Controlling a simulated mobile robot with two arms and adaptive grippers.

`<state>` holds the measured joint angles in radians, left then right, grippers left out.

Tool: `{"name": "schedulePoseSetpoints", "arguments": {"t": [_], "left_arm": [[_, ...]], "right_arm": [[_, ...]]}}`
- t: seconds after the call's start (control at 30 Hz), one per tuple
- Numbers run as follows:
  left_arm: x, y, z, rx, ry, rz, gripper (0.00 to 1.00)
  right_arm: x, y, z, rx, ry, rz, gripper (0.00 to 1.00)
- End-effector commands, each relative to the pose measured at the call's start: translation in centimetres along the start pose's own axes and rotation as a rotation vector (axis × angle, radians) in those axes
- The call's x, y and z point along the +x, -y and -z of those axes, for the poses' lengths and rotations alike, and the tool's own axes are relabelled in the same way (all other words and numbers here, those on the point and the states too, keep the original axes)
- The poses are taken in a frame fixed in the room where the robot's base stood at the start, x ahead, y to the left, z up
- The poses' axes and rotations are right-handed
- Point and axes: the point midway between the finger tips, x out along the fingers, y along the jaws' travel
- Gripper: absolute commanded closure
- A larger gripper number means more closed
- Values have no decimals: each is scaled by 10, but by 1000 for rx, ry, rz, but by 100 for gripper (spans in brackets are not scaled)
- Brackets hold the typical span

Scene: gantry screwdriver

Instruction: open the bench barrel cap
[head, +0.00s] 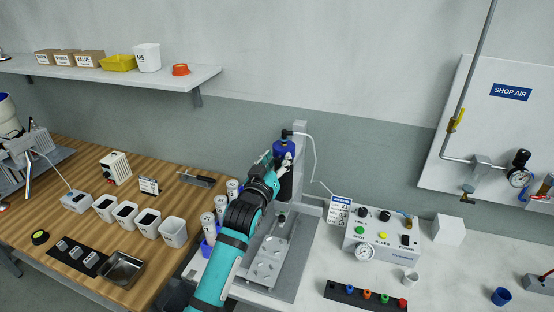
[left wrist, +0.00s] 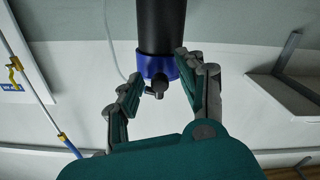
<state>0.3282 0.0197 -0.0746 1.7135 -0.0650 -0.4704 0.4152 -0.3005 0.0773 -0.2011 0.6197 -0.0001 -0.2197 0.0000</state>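The bench barrel (head: 286,184) is a dark upright cylinder on the gantry stand, with a blue cap (head: 285,147) on top and a thin air line at it. My left gripper (head: 276,161) is at the barrel's top. In the left wrist view its fingers (left wrist: 158,72) are spread around the cap. The left finger stands clear of it; the right fingertip overlaps its edge, and contact cannot be told. My right gripper is out of view.
A white control box (head: 380,238) with buttons and a gauge stands right of the gantry. Silver cans (head: 208,222) stand close left of my arm. White bins (head: 172,231) line the wooden bench. A shelf (head: 130,75) hangs at upper left.

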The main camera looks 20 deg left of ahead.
Motion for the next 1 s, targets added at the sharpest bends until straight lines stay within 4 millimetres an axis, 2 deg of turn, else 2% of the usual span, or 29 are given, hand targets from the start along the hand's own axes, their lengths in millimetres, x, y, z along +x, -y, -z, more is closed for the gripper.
{"name": "schedulePoseSetpoints", "arguments": {"t": [0.23, 0.5, 0.57, 1.0], "left_arm": [[1, 0, -1, 0, 1, 0, 60], [1, 0, 0, 0, 1, 0, 94], [1, 0, 0, 0, 1, 0, 100], [1, 0, 0, 0, 2, 1, 100]], "right_arm": [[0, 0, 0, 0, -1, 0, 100], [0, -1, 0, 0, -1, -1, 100], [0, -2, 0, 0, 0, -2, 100], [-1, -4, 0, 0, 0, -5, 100]]}}
